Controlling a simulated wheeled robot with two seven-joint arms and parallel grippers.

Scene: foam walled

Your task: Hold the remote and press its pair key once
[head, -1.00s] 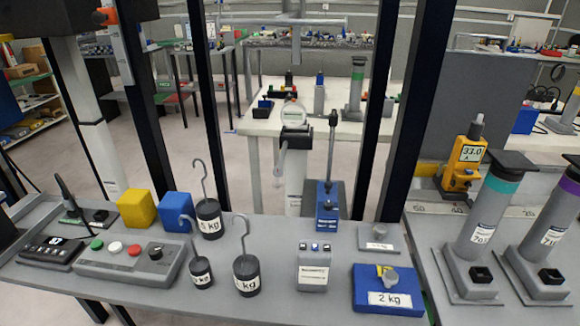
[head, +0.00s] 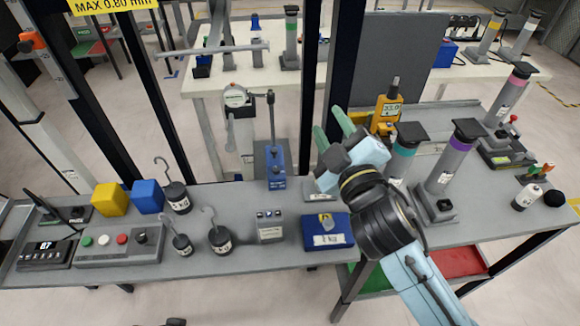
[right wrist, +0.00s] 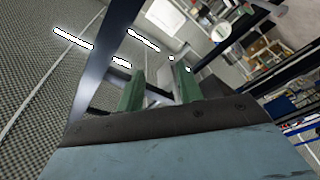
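No thing is clearly marked as the remote. A small grey box (head: 270,228) with a few keys on its upper end stands at the middle of the grey bench. A black unit (head: 45,255) with a lit display and a row of keys is at the far left. I cannot read a pair key on either. My right gripper (head: 332,130) is raised above the bench, right of the grey box and well apart from it. Its green fingers are spread; in the right wrist view (right wrist: 160,88) they are apart, with nothing held between them. My left gripper is out of view.
A control box (head: 120,243) with round buttons, yellow (head: 109,199) and blue (head: 148,196) blocks, and hooked weights (head: 219,240) stand left of the grey box. A blue 2 kg block (head: 327,231) is right of it. Dark posts (head: 310,90) rise behind the bench.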

